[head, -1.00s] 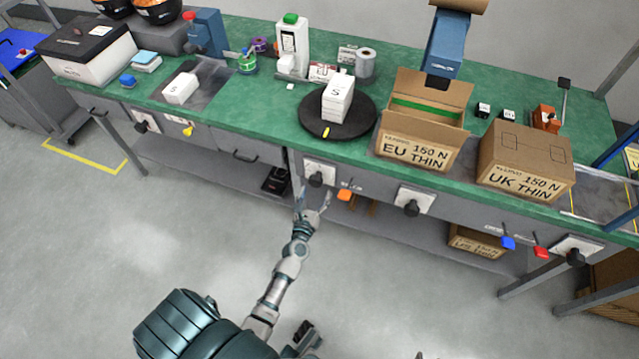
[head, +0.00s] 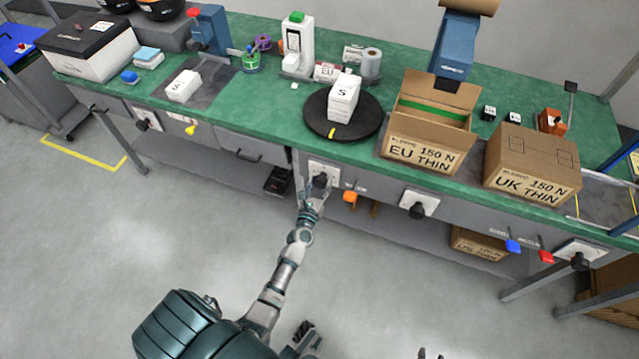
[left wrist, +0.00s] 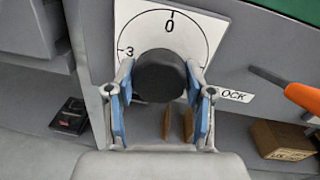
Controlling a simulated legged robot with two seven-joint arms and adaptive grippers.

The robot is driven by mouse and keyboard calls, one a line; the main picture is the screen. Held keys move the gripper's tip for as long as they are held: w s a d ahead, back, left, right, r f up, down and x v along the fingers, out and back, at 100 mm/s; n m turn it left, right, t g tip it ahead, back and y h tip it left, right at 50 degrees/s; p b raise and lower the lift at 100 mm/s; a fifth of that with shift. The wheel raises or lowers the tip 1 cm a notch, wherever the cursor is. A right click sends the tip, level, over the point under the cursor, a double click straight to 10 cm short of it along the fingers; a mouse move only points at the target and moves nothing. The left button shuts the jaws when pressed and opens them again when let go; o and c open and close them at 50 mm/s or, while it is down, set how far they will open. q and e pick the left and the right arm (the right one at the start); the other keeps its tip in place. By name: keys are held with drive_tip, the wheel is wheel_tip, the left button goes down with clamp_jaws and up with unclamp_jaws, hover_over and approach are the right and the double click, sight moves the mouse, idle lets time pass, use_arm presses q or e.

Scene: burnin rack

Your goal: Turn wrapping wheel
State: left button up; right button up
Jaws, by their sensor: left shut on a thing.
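The wrapping wheel is the round black turntable (head: 316,115) on the green bench, with a yellow mark on its front rim. A stack of white boxes marked S (head: 343,98) stands on it. Below it on the bench front is a black knob (head: 320,181) on a white dial plate. In the left wrist view the knob (left wrist: 160,76) sits before a dial showing 0 at the top and 3 at the left. My left gripper (head: 311,194) is shut on this knob, its blue pads (left wrist: 157,100) at either side. Only tips of my right gripper (head: 430,354) show at the bottom edge.
An orange lever (head: 350,198) sticks out right of the knob, also in the left wrist view (left wrist: 302,97). Another knob (head: 417,210) is farther right. An open EU THIN carton (head: 421,152) and a UK THIN carton (head: 530,165) stand right of the turntable. The floor before the bench is clear.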

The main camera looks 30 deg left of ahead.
use_arm(q)
drive_tip(key=shift+w+a, duration=0.1)
drive_tip(key=shift+a, duration=0.1)
drive_tip(key=shift+d, duration=0.3)
use_arm(e)
drive_tip(key=shift+w+f, duration=0.1)
use_arm(q)
drive_tip(key=shift+m, duration=0.3)
use_arm(e)
drive_tip(key=shift+a, duration=0.15)
